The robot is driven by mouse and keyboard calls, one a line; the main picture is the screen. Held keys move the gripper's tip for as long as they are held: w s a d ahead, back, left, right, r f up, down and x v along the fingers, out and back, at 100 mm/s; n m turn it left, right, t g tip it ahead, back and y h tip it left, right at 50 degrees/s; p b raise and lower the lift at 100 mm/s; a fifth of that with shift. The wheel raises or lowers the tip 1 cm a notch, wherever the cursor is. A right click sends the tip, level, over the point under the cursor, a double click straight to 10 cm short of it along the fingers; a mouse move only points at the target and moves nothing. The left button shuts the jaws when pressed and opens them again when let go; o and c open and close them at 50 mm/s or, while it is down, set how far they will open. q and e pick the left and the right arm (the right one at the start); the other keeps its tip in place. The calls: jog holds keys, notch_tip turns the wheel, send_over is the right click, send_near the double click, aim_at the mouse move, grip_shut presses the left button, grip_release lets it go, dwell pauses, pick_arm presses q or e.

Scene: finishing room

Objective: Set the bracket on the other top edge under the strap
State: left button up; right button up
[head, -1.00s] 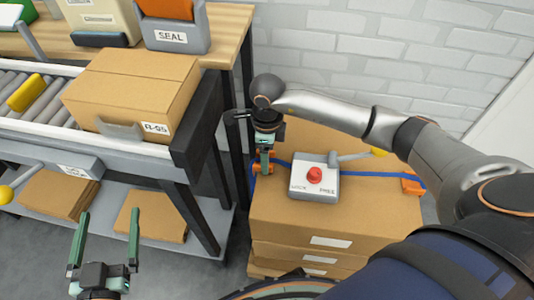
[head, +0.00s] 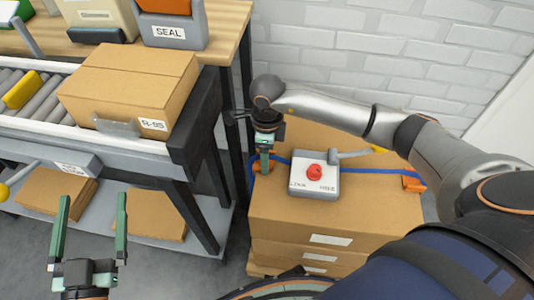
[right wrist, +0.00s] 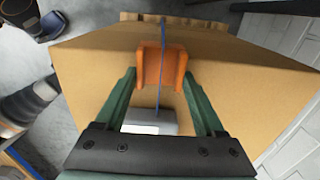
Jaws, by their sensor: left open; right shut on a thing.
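A blue strap (head: 372,170) runs across the top of the stacked carton (head: 330,210). One orange bracket (head: 413,182) sits at the carton's right top edge, at the strap's end. My right gripper (head: 264,165) is shut on the other orange bracket (right wrist: 153,68) at the left top edge. In the right wrist view, both fingers touch that bracket's sides and the strap passes over its middle. In the head view the gripper partly hides this bracket. A grey tensioner (head: 300,182) with a red button and a lever sits on the strap. My left gripper (head: 92,200) is open and empty, lower left.
A roller conveyor (head: 30,95) with a labelled carton (head: 130,85) stands to the left. Its lower shelf (head: 200,225) holds flat cardboard. A white brick wall (head: 400,60) is behind. A dark table leg (head: 217,180) stands close to the stack's left side.

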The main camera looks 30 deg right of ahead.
jog(key=o, duration=1.3)
jog(key=shift+r, duration=0.1)
jog(key=shift+r+p, duration=0.85)
jog(key=shift+r, duration=0.2)
notch_tip(320, 180, up, 6)
jog(key=p, duration=0.4)
dwell(0.6)
